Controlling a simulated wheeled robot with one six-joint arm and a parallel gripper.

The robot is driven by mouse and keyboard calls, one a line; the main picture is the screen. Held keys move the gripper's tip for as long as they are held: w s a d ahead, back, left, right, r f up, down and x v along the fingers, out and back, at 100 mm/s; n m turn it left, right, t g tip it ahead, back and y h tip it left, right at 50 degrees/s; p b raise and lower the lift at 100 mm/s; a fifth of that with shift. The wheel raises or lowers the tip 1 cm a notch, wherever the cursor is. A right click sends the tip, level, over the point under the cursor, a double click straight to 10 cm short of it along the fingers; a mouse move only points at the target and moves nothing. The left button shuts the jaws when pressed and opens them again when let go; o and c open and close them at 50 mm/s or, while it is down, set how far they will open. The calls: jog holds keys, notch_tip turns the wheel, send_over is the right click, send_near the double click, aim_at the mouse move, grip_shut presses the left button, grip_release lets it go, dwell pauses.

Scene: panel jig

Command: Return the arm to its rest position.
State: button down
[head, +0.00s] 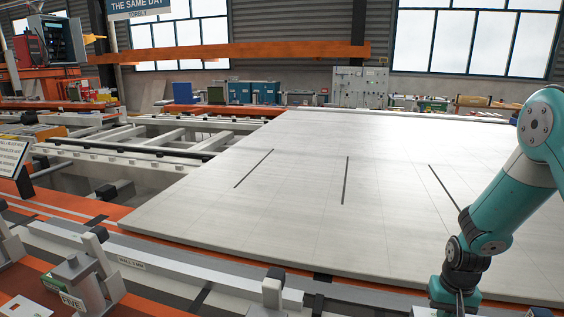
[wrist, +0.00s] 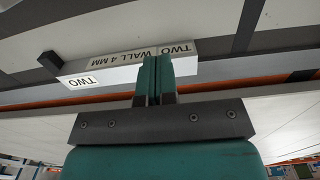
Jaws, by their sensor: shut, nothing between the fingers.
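My teal arm (head: 500,205) reaches down along the right side of the head view, with its wrist near the bottom edge. My gripper (wrist: 156,62) is shut, with its two teal fingers together and nothing between them. In the wrist view the fingertips overlap a pale block labelled "TWO WALL 4 MM" (wrist: 112,68); I cannot tell whether they touch it. In the head view the fingertips are not clearly visible.
A large pale panel (head: 300,215) with several dark slots lies on the jig. An orange rail (head: 150,222) with clamps and a labelled block "FIVE" (head: 72,300) runs along the front. An orange beam (head: 240,52) spans the back. Open frames (head: 150,150) are at left.

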jog(key=shift+r+p, duration=0.4)
jog(key=shift+r, duration=0.45)
jog(key=s+a+r+n+y, duration=0.1)
jog(key=s+a+r+n, duration=0.15)
jog(key=a+r, duration=0.5)
jog(key=s+a+r+n+y, duration=0.1)
jog(key=s+a+r+n, duration=0.15)
jog(key=a+r, duration=0.5)
jog(key=s+a+r+n, duration=0.1)
jog(key=s+a+r, duration=0.1)
jog(key=s+r, duration=0.2)
jog(key=s+a+r+n+y, duration=0.1)
jog(key=s+a+r+n, duration=0.1)
jog(key=s, duration=0.6)
jog(key=s+a+r+n+y, duration=0.1)
jog(key=s+a+r+n, duration=0.1)
jog(key=s+r, duration=0.4)
jog(key=shift+a, duration=0.75)
